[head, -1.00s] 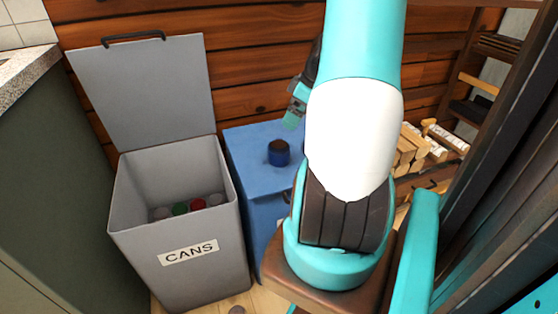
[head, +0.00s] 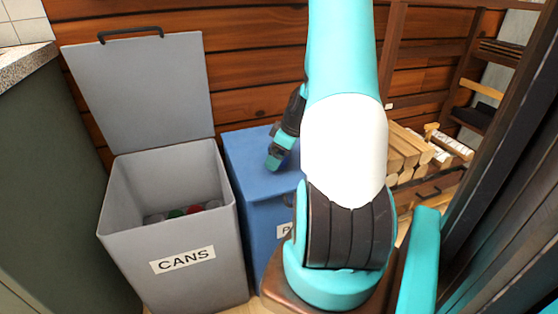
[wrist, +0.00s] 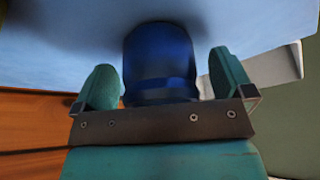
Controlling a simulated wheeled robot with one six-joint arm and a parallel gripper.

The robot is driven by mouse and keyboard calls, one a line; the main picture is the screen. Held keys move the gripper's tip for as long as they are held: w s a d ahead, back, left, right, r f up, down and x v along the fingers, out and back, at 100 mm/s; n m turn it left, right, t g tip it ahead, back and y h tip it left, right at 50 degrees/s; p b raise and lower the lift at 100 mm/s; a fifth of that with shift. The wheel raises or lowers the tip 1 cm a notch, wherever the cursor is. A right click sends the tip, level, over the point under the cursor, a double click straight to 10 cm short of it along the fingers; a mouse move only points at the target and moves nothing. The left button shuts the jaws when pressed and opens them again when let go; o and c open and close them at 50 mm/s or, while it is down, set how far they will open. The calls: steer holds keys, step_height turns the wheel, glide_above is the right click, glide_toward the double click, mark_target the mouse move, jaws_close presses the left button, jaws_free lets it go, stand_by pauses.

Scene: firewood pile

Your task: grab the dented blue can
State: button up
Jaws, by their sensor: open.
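The blue can (wrist: 160,65) stands on the lid of the blue bin (head: 253,170). In the wrist view it sits between the two open fingers of my gripper (wrist: 172,85), with a band or crease across its lower part. Small gaps show between the can and each finger. In the head view my gripper (head: 277,158) is over the blue bin's lid and hides nearly all of the can.
A grey bin (head: 175,215) labelled CANS stands open at the left, with several cans (head: 185,211) inside and its lid (head: 140,90) raised. A wooden plank wall (head: 255,60) is behind the bins. Firewood (head: 410,150) is stacked at the right.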

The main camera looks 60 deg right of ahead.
steer(key=c, duration=1)
steer(key=shift+r, duration=0.1)
